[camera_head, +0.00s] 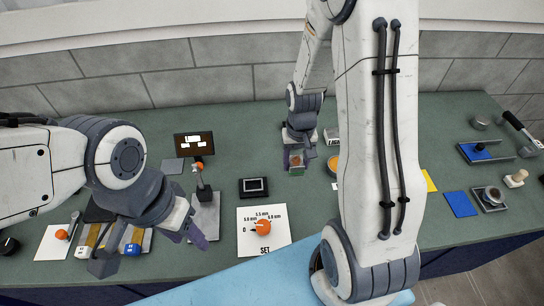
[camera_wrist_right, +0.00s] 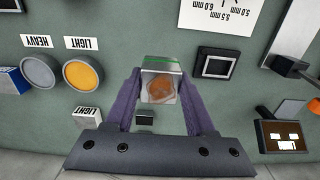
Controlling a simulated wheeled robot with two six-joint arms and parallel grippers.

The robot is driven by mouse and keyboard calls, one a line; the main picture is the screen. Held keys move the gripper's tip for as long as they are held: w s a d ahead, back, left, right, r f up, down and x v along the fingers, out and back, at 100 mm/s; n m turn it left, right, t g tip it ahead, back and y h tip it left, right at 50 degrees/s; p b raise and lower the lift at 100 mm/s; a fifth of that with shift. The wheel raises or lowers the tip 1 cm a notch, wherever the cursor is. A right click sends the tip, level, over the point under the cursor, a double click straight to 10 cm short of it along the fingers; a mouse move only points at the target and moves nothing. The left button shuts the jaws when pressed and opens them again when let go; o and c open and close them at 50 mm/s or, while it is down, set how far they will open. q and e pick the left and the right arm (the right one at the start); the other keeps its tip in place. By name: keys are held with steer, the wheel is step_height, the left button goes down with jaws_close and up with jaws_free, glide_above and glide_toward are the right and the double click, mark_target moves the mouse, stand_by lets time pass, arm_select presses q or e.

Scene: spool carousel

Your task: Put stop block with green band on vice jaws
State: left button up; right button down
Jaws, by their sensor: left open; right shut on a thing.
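My right gripper (camera_head: 298,143) points down near the back middle of the table, shut on a small block (camera_head: 296,161). In the right wrist view the block (camera_wrist_right: 160,88) sits between the purple fingers. My left gripper (camera_head: 150,248) is open and empty at the front left, near a blue-and-white block (camera_head: 133,248). I cannot make out the vice jaws for certain in either view; my right arm hides part of the table.
A dial card (camera_head: 263,232) with an orange knob lies front middle. Grey (camera_wrist_right: 38,71) and orange (camera_wrist_right: 82,74) discs lie by HEAVY and LIGHT labels. Trays (camera_head: 487,152) stand far right.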

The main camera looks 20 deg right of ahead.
steer(key=p, duration=0.4)
glide_above(270, 171)
steer(key=f, duration=0.5)
steer(key=shift+s+d+f, duration=0.15)
steer(key=shift+s+f, duration=0.05)
steer(key=shift+s, duration=0.1)
steer(key=shift+w+f, duration=0.35)
steer(key=shift+w, duration=0.05)
step_height(270, 171, down, 4)
steer(key=shift+r+p, duration=0.25)
steer(key=shift+p, duration=0.6)
steer(key=shift+f, duration=0.3)
steer(key=shift+f, duration=0.1)
steer(key=c, duration=0.7)
jaws_free()
steer(key=shift+f, duration=0.15)
steer(key=o, duration=0.5)
steer(key=shift+c, duration=0.2)
steer(key=shift+s, duration=0.1)
